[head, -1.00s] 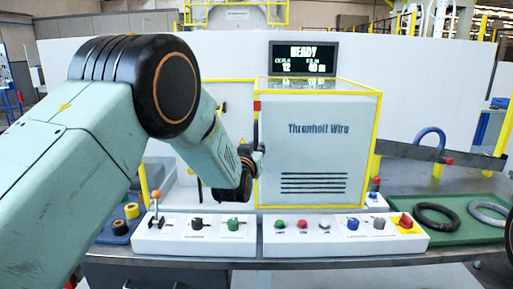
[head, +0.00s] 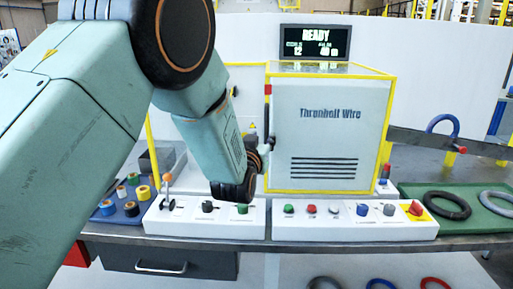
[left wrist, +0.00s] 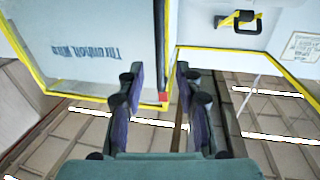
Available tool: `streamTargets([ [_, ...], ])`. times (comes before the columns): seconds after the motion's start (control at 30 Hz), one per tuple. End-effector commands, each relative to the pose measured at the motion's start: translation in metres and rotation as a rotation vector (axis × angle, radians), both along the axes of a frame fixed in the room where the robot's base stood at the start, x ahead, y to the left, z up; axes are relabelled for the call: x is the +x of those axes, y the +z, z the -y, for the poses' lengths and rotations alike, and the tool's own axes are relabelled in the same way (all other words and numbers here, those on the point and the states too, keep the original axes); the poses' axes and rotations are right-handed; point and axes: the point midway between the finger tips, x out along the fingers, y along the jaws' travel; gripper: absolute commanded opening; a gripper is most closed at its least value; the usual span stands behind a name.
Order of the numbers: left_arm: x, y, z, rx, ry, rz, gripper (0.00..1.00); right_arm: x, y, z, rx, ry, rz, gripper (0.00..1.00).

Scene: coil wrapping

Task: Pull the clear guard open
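The yellow-framed clear guard (head: 238,100) is left of the white cabinet (head: 331,138), partly hidden behind my left arm. In the left wrist view, upside down, a yellow-framed pale panel (left wrist: 285,72) with a black-and-yellow handle (left wrist: 240,20) lies right of the cabinet face (left wrist: 90,45). A dark upright bar (left wrist: 160,45) with a red end runs along the cabinet edge, between the fingers in the picture. My left gripper (head: 268,146) is at the cabinet's left edge. In the wrist view its fingers (left wrist: 160,98) are apart, with nothing visibly gripped. Contact cannot be told.
A control box (head: 354,221) with several knobs stands in front of the cabinet. A blue tray of spools (head: 121,206) is at left; a green tray (head: 470,222) with coils is at right. The display (head: 315,42) reads READY.

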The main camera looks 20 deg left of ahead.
Motion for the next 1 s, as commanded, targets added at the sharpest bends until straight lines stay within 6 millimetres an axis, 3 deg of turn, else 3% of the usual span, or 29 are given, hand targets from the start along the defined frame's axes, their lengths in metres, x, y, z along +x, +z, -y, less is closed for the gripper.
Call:
streamTargets([
  [0.2,-0.033,0.0,0.003,0.002,-0.001,-0.002,0.35,0.0,0.0,0.0,0.0,0.0,0.0,0.4],
  [0.4,-0.051,-0.001,0.004,0.001,0.001,-0.002,0.35,0.0,0.0,0.0,0.0,0.0,0.0,0.4],
  [1.0,-0.055,-0.005,0.005,0.003,0.0,-0.02,0.35,0.0,0.0,0.0,0.0,0.0,0.0,0.4],
])
